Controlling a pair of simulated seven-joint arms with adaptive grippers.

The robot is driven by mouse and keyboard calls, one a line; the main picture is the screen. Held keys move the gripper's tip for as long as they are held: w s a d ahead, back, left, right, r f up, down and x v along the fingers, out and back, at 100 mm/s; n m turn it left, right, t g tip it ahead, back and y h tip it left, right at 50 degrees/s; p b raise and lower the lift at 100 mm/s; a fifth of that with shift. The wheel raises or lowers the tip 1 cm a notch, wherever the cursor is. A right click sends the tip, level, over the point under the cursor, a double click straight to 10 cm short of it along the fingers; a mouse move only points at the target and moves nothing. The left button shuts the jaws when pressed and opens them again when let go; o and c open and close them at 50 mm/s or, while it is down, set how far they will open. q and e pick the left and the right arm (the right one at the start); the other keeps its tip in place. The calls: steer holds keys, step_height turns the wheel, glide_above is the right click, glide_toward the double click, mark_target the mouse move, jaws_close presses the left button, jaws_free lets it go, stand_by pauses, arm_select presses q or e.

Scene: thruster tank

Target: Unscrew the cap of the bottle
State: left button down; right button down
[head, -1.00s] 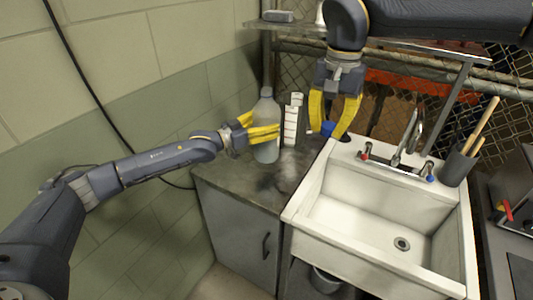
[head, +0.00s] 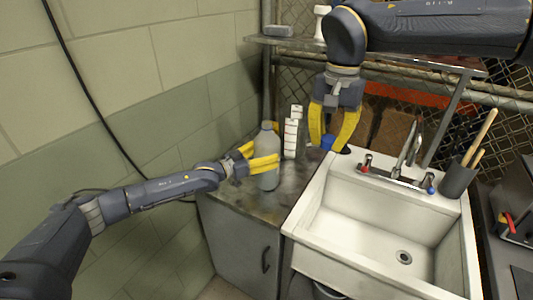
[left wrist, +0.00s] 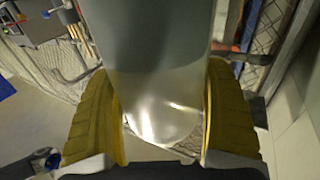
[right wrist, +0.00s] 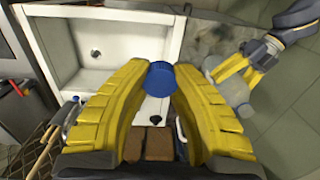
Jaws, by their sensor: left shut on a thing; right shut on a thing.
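The grey translucent bottle (head: 266,152) stands roughly upright, its neck uncovered. My left gripper (head: 262,158) is shut around its body from the left; in the left wrist view the bottle (left wrist: 160,60) fills the space between the yellow fingers. I cannot tell whether its base touches the counter. The blue cap (head: 327,143) is apart from the bottle, to its right. My right gripper (head: 329,146) is shut on the cap near the sink's back left corner. The right wrist view shows the cap (right wrist: 161,77) between the fingertips, and the bottle (right wrist: 236,97) off to the right.
White boxes (head: 290,138) stand behind the bottle. The white sink (head: 350,212) with its faucet (head: 405,150) lies right of the counter (head: 235,192). A dark cup with wooden handles (head: 458,180) sits at the sink's back right. A shelf (head: 380,56) crosses above; a wall is at the left.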

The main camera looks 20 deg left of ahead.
arm_select(q)
jaws_free()
steer(key=shift+f, duration=0.1)
